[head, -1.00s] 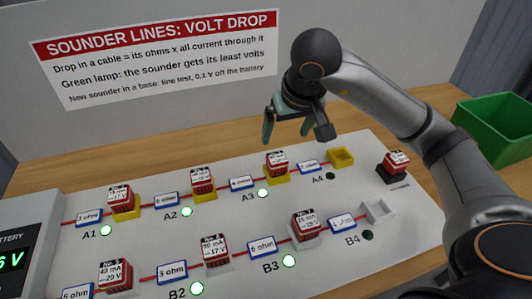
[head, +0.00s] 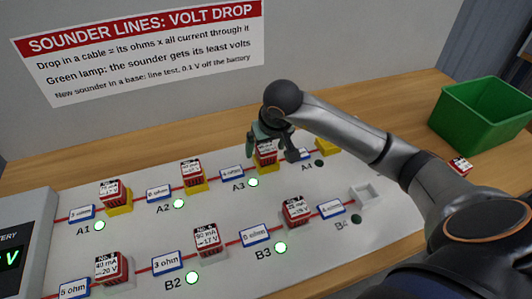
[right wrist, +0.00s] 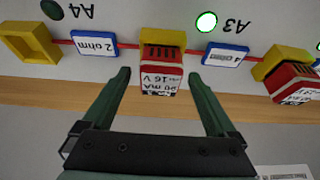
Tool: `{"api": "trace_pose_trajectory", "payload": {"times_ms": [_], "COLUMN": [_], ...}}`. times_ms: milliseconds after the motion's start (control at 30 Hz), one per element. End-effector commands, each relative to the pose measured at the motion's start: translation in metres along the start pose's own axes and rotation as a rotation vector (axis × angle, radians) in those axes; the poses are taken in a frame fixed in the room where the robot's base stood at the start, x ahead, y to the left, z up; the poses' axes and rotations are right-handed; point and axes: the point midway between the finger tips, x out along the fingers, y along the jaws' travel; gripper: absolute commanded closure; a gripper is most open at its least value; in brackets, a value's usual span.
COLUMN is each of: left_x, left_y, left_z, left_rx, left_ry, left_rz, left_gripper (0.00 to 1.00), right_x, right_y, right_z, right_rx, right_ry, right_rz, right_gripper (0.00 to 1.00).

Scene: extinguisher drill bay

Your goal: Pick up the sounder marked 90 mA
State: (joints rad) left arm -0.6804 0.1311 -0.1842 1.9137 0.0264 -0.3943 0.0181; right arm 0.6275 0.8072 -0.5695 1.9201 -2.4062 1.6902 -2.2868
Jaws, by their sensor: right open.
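A red-and-white sounder (head: 266,158) sits in the yellow base at A3. In the right wrist view the same sounder (right wrist: 160,72) has an upside-down label ending in "0 mA" with 16 V below; its first digit is hard to read. My right gripper (head: 271,148) is open above A3. Its fingers (right wrist: 157,77) stand on either side of the sounder's label end, apart from it. Another sounder (head: 207,240) at B2 has a label that seems to read 90 mA, 17 V. My left gripper is not in view.
Other sounders stand at A1 (head: 113,190), A2 (head: 192,172) and B3 (head: 295,208). The white base at B4 (head: 366,194) and yellow base at A4 (right wrist: 30,44) are empty. A loose sounder (head: 460,165) and green bin (head: 482,112) are at right, beyond my arm.

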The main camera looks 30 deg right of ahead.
Motion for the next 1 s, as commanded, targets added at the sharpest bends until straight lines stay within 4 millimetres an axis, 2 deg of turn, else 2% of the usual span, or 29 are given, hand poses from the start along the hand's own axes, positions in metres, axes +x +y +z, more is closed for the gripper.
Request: {"api": "trace_pose_trajectory", "payload": {"times_ms": [233, 1000], "left_x": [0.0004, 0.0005], "left_y": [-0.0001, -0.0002], "left_z": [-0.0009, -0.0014], "left_rx": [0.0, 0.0], "left_ry": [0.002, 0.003], "left_rz": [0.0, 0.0], "left_gripper": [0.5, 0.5], "right_x": [0.0014, 0.0009], "right_y": [0.0, 0.0002], "right_z": [0.0, -0.0001], "right_rx": [-0.001, -0.001], "right_ry": [0.001, 0.001], "right_rz": [0.0, 0.001], "right_gripper": [0.09, 0.95]}}
